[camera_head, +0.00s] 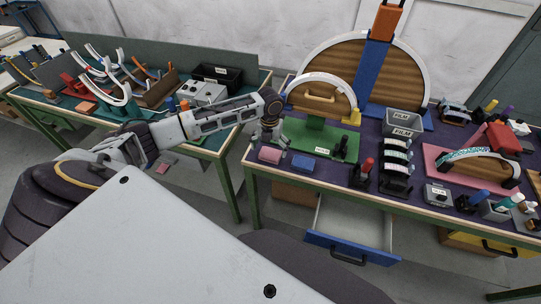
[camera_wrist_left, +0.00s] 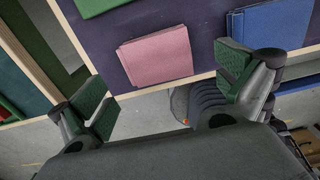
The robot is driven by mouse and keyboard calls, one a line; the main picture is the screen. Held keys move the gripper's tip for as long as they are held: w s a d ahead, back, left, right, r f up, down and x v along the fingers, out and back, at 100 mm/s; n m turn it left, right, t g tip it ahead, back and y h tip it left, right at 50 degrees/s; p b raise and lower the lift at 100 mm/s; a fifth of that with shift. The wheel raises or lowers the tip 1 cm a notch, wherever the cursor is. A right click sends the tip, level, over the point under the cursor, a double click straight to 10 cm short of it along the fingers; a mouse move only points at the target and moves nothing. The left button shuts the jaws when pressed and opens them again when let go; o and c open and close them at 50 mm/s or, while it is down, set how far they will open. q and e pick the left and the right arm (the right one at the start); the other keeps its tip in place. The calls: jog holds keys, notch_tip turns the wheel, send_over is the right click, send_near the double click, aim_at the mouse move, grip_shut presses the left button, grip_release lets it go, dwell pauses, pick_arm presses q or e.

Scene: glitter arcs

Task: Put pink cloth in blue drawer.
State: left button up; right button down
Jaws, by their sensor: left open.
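The pink cloth (camera_head: 270,154) lies folded near the front left edge of the right-hand table. It also shows in the left wrist view (camera_wrist_left: 157,56), ahead of the fingers and apart from them. My left gripper (camera_head: 272,136) is open and empty, just behind and above the pink cloth in the head view; its two green-padded fingers (camera_wrist_left: 165,88) are spread wide in the wrist view. The blue drawer (camera_head: 350,249) is pulled out below the table front, and its pale inside looks empty. My right gripper is in neither view.
A folded blue cloth (camera_head: 303,164) lies just right of the pink one. A green mat (camera_head: 318,138) with a dark stand is behind them. A black holder with a red top (camera_head: 361,174) stands farther right. A second table (camera_head: 130,112) is at left, across a gap.

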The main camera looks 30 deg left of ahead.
aim_at(270, 154)
pick_arm(q)
jog(key=shift+a+f, duration=0.1)
jog(key=shift+f, duration=1.8)
jog(key=c, duration=1)
jog(key=shift+r, duration=0.1)
jog(key=shift+c, duration=0.2)
notch_tip(270, 154, up, 10)
